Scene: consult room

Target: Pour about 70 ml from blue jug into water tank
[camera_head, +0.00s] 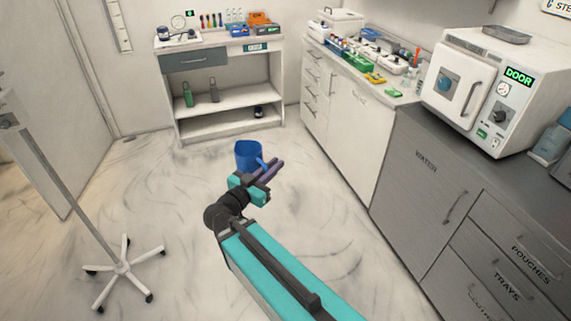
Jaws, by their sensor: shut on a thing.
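The blue jug (249,152) is in the head view, near the centre, held above the floor. It looks close to upright, with its open top up. My gripper (268,170) is shut on the jug, with its dark purple fingers at the jug's lower right side, by the handle. What is inside the jug cannot be seen. No part in view is clearly marked as the water tank. A white autoclave-like machine (484,88) with a green DOOR display stands on the grey counter at the right.
A grey counter (425,150) and a white counter (352,100) run along the right. A white shelf unit (225,126) stands at the back. A wheeled stand (122,268) is at the left. The floor between is clear.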

